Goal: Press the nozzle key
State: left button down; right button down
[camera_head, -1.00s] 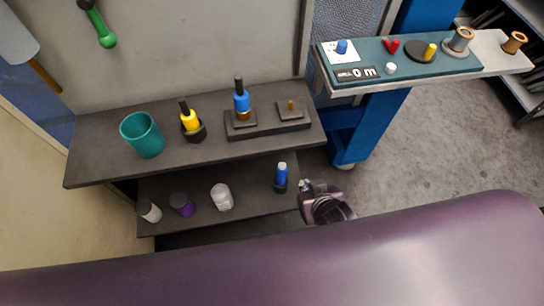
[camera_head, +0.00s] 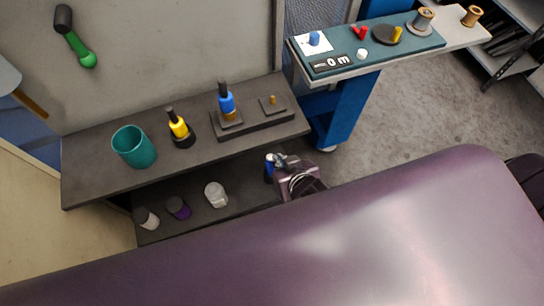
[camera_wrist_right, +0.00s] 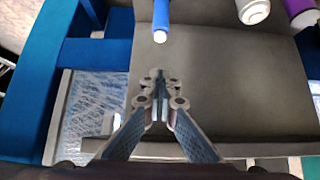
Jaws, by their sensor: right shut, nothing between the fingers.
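A teal panel (camera_head: 425,45) on a pale ledge at the upper right carries a small display, a blue knob (camera_head: 314,38) on a white card, a red piece (camera_head: 361,31), a white button-like piece (camera_head: 362,54) and a yellow piece (camera_head: 397,34) on a dark disc. I cannot tell which of these is the nozzle key. My right gripper (camera_head: 281,159) is shut and empty over the lower dark shelf, beside the blue bottle (camera_head: 269,170) and well away from the panel. In the wrist view its fingertips (camera_wrist_right: 158,76) are together, apart from the blue bottle (camera_wrist_right: 161,18). My left gripper is not in view.
The upper shelf (camera_head: 85,180) holds a teal cup (camera_head: 134,147), a yellow bottle (camera_head: 180,130) and a blue bottle (camera_head: 227,102) on a stand. White and purple bottles stand on the lower shelf. A blue post (camera_head: 345,105) supports the ledge; spools (camera_head: 472,16) stand at its right.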

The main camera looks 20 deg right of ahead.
send_over(271, 160)
notch_tip(271, 160, down, 6)
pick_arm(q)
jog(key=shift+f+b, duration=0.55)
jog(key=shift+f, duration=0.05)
pick_arm(e)
jog(key=shift+s+f, duration=0.2)
jog(key=shift+f, duration=0.8)
jog(key=shift+s+f, duration=0.2)
jog(key=shift+f, duration=0.75)
